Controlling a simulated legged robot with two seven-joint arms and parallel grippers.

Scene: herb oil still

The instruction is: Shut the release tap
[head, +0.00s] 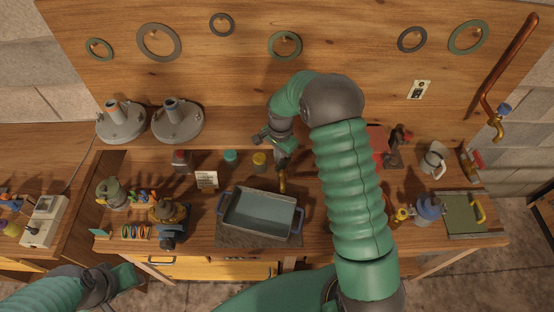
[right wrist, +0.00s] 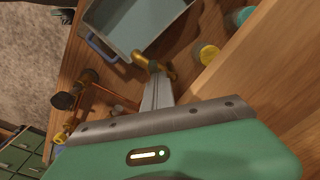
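A small brass tap-like fitting (head: 282,181) stands at the back edge of the grey tray, below my right gripper (head: 281,160). In the right wrist view the brass fitting (right wrist: 152,63) is right at the fingertips of my right gripper (right wrist: 157,82). The fingers are close together and look shut; whether they touch the brass or only overlap it in the picture I cannot tell. A second brass tap (head: 496,125) with a blue knob hangs from the copper pipe at the far right. My left gripper (head: 130,275) is low at the left, its fingers unclear.
The grey tray (head: 230,212) with blue handles sits on the bench in front of the fitting. Capped jars, yellow (head: 259,160) and teal (head: 230,157), stand just left. My right arm hides part of the bench's middle right. A blue-topped jug (head: 428,210) stands at the right.

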